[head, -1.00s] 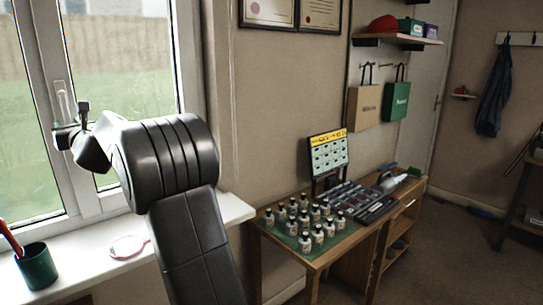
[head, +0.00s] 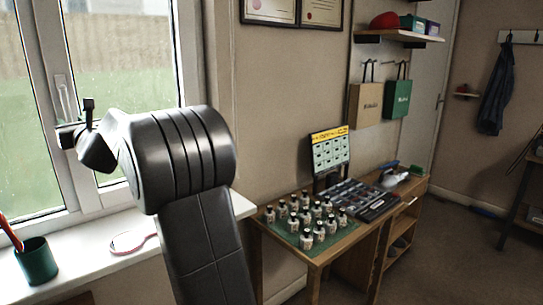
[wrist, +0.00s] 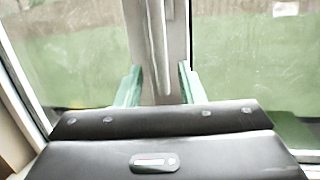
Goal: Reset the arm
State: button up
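My arm rises in the left half of the head view, in front of the window, folded at a thick dark joint. The fingers of my gripper do not show clearly in the head view. In the wrist view my gripper (wrist: 160,88) shows two green fingers standing apart, with a wide gap between them. Nothing is between the fingers; the window frame (wrist: 160,45) and glass show behind the gap. My gripper is open and empty, facing the window.
The windowsill (head: 85,262) holds a green cup (head: 36,262) and a round pink-rimmed item (head: 133,242). A wooden table (head: 335,250) at the right bears several small bottles (head: 308,220), a dark tray (head: 355,196) and a yellow-topped card (head: 330,150). The floor at the right is mostly clear.

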aim_at(69, 119)
jog(key=b+v, duration=0.3)
jog(key=v, duration=0.7)
jog(key=p+x, duration=0.5)
jog(key=x, duration=0.9)
jog(key=shift+r+p, duration=0.15)
jog(key=shift+p, duration=0.25)
jog(key=shift+w+a+r+p, duration=0.1)
jog(key=shift+w+p, duration=0.15)
jog(key=shift+p, duration=0.2)
jog(key=shift+d+n+p, duration=0.35)
jog(key=shift+n+p, duration=0.25)
jog(key=shift+p, duration=0.05)
jog(key=shift+w+d+n+g+p, duration=0.15)
jog(key=shift+w+n+g+p, duration=0.15)
jog(key=shift+n+p, duration=0.1)
